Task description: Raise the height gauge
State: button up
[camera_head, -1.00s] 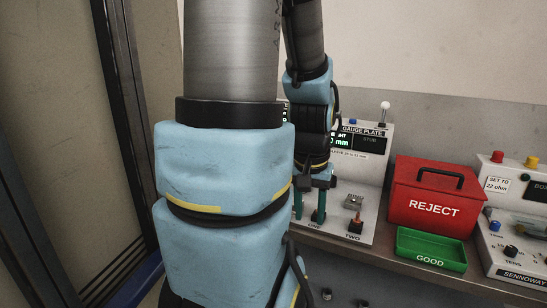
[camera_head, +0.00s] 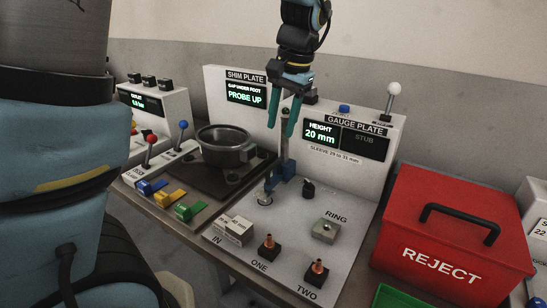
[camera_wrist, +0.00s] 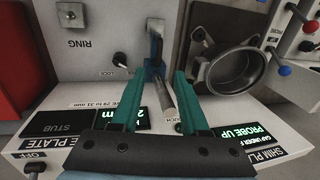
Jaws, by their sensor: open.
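The height gauge stands on the gauge plate (camera_head: 290,235) as a thin metal post (camera_head: 284,150) with a blue slider (camera_head: 287,168) low on it. The green display (camera_head: 321,132) reads HEIGHT 20 mm. My gripper (camera_head: 282,128), with teal fingers pointing down, is open around the upper post, above the blue slider. In the wrist view my gripper (camera_wrist: 159,78) has one finger on each side of the post (camera_wrist: 164,97), apart from it as far as I can tell. The blue slider (camera_wrist: 152,73) shows beyond the fingertips there.
A black pot-like part (camera_head: 222,146) sits left on the shim plate, whose display (camera_head: 246,95) reads PROBE UP. A small black knob (camera_head: 308,188), the ring block (camera_head: 326,230) and two orange-tipped plugs are in front. A red REJECT box (camera_head: 452,235) stands right.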

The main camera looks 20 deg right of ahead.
aim_at(273, 165)
jog(key=f, duration=0.3)
jog(key=w+a+f+p, duration=0.1)
jog(key=f, duration=0.6)
jog(key=shift+w+a, duration=0.15)
jog(key=shift+w, duration=0.05)
grip_shut()
dwell(1.1)
